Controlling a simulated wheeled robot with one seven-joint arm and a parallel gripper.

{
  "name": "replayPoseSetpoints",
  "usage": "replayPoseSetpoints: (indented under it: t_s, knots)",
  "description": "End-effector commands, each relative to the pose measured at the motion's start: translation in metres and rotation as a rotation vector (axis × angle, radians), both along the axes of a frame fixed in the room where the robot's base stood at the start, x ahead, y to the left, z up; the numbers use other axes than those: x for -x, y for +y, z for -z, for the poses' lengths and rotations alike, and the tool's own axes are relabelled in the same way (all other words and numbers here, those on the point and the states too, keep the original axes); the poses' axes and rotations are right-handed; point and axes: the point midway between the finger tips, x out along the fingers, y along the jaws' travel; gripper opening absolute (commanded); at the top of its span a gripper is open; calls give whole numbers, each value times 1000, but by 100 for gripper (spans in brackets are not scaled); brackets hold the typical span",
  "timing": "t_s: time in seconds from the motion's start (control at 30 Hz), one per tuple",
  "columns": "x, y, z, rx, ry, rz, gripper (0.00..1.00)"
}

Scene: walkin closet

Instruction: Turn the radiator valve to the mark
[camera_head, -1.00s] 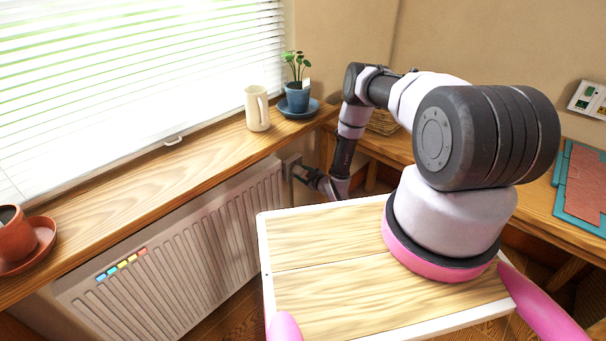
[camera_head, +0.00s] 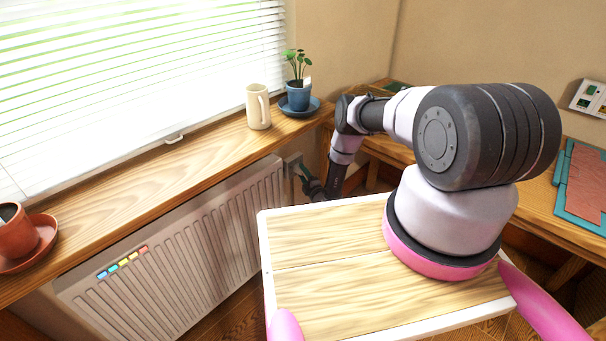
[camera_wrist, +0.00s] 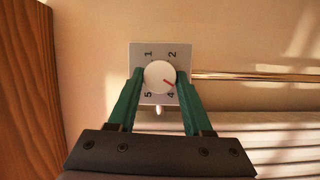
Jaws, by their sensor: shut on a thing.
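The radiator valve shows in the wrist view as a round white knob (camera_wrist: 158,73) on a pale square plate (camera_wrist: 148,48). A red pointer line on the knob points right and downward, near the 4. My gripper (camera_wrist: 160,78) is shut on the knob, one green finger on each side. The fingers hide parts of the plate's left and right edges. In the head view my gripper (camera_head: 303,172) is at the radiator's far right end, small and dark, and the knob cannot be made out there.
The ribbed radiator (camera_head: 190,250), with coloured tabs, is under the wooden sill (camera_head: 160,165). A cream mug (camera_head: 257,108) and a potted plant (camera_head: 298,95) stand on the sill above the valve. A metal pipe (camera_wrist: 255,76) runs right from the plate.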

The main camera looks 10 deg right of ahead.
Motion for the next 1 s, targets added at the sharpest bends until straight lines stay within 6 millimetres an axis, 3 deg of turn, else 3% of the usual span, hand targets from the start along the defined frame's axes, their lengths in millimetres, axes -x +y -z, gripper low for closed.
replayPoseSetpoints:
  t_s: [0.5, 1.0]
  knots:
    - [0, 0, 4, 331, -242, -3, 0]
    - [0, 0, 5, 434, -316, -3, 0]
